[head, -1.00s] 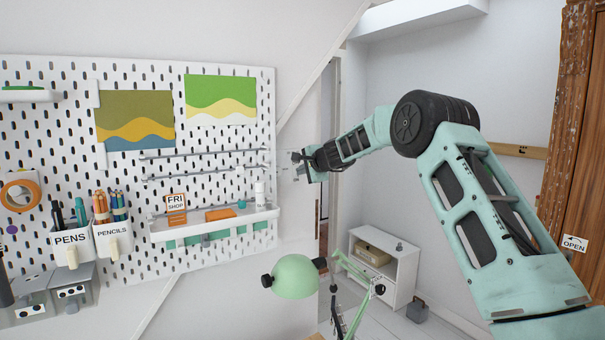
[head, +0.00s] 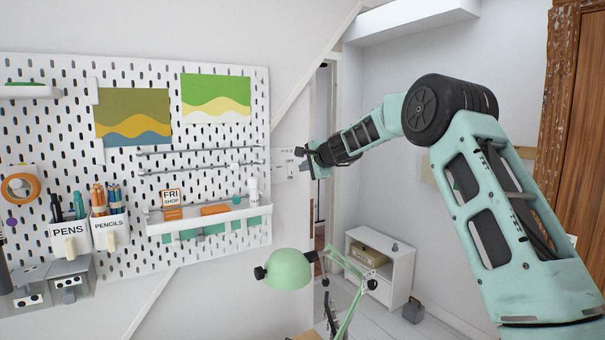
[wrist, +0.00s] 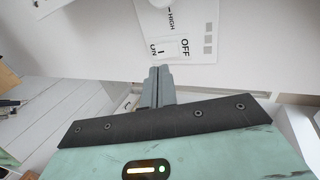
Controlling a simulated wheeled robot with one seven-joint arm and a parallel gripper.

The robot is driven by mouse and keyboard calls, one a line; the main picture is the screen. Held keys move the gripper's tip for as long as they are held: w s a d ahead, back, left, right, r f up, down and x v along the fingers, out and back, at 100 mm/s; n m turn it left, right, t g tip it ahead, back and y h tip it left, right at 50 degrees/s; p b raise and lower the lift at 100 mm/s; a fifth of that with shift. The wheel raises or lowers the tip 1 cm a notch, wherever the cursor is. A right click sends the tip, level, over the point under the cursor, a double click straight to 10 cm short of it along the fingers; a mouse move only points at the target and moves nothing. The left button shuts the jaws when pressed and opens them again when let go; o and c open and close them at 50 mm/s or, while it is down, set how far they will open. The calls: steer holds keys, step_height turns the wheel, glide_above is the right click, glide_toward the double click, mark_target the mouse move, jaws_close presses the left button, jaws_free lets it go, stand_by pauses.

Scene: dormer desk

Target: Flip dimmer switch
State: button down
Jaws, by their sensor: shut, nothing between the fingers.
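The dimmer switch plate (head: 281,170) is on the white wall just right of the pegboard. In the wrist view the plate (wrist: 203,28) is white, with HIGH, OFF and ON lettering and a grey square pattern at one side. A pale raised part (wrist: 160,4) shows at the top edge, cut off by the frame. My gripper (head: 304,160) is at the right side of the plate. In the wrist view its shut fingers (wrist: 160,72) are empty, their tips just below the ON and OFF lettering. I cannot tell whether they touch the plate.
The pegboard (head: 60,160) with a shelf (head: 212,218), pen cups and pictures fills the left. A green desk lamp (head: 289,270) stands below my gripper. A white cabinet (head: 402,275) stands on the floor behind.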

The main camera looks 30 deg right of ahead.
steer(key=b+v, duration=0.3)
steer(key=v, duration=0.5)
steer(key=shift+r, duration=0.2)
steer(key=shift+w, duration=0.15)
